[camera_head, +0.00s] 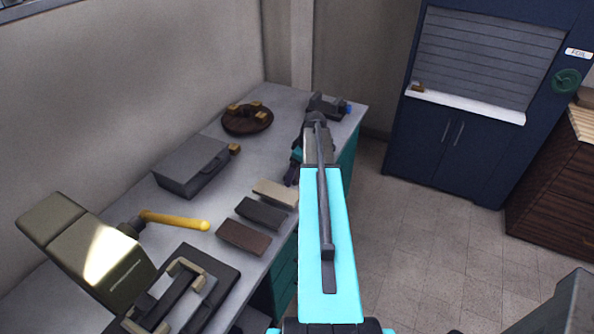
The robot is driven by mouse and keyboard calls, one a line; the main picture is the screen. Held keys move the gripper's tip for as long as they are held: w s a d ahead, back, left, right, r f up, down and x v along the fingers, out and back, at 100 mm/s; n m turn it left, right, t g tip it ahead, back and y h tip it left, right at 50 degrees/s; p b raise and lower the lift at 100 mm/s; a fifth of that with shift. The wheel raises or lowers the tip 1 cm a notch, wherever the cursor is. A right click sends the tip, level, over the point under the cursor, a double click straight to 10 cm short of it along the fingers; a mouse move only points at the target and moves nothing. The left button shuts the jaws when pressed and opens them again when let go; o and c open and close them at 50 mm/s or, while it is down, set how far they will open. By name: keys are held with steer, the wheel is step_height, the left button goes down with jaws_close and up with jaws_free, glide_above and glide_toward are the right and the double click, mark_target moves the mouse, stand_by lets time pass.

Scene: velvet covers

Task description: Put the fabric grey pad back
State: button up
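Three flat rectangular pads lie in a row along the front edge of the grey counter (218,252). The middle one is a dark grey pad (261,213). A beige pad (275,193) lies behind it and a dark brown pad (243,238) in front of it. I cannot tell fabric from other materials at this size. My gripper (292,176) hangs at the end of my arm near the beige pad, beyond the grey pad. My arm partly hides it, so I cannot tell whether its fingers are open or hold anything.
A grey case (192,165) and a round dark tray (247,120) with small wooden blocks stand farther back. At the near end are an olive machine with a yellow handle (175,220) and a dark press-like device (178,300). A blue cabinet (440,150) stands across clear floor.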

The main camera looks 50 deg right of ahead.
steer(key=shift+r, duration=0.25)
steer(key=b+v, duration=0.3)
steer(key=v, duration=0.8)
steer(key=shift+r+b, duration=0.3)
steer(key=shift+r, duration=0.05)
steer(key=shift+s+d, duration=0.1)
steer(key=shift+s, duration=0.1)
stand_by(0.8)
